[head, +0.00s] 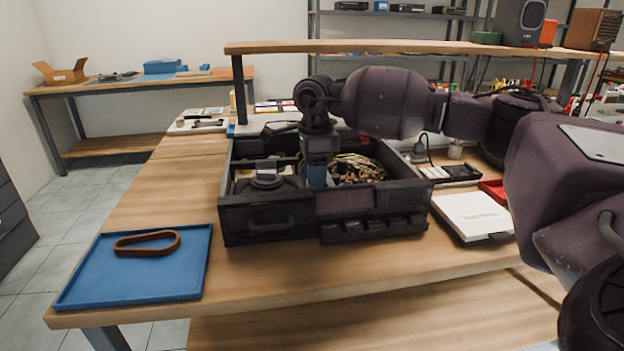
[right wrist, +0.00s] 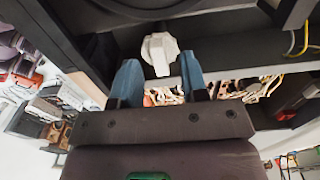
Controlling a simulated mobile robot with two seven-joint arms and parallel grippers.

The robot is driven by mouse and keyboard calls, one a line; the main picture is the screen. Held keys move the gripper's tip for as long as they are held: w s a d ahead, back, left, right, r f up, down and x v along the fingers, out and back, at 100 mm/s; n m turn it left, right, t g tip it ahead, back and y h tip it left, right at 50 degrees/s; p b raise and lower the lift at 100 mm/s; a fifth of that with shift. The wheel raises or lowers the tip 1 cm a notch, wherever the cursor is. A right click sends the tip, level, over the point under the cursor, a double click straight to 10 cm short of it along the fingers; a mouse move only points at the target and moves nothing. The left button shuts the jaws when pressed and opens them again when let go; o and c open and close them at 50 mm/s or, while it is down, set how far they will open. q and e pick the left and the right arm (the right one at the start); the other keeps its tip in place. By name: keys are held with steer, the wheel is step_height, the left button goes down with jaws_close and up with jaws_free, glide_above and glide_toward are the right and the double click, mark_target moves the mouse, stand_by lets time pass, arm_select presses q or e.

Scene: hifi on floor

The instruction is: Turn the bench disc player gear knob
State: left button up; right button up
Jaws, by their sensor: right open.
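The disc player (head: 270,215) is a black open-topped box on the wooden bench. Its inside parts show from above. My right gripper (head: 317,178) points down into the open box, with its blue fingers partly below the rim. In the right wrist view, a white knob (right wrist: 159,54) shows just ahead of my open right gripper (right wrist: 161,78). The knob lies roughly between the lines of the two blue fingers, slightly beyond their tips, and nothing is between the fingers. The knob is hidden in the head view. My left gripper is not in view.
A bundle of wires (head: 357,168) lies inside the box, right of my gripper. A blue tray (head: 135,285) with a brown belt (head: 147,243) on it is at the left. A white flat box (head: 472,214) lies at the right. A raised shelf (head: 400,47) spans the bench's back.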

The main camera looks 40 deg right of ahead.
steer(key=shift+f, duration=0.7)
steer(key=shift+c, duration=0.3)
jaws_close()
steer(key=shift+r, duration=0.1)
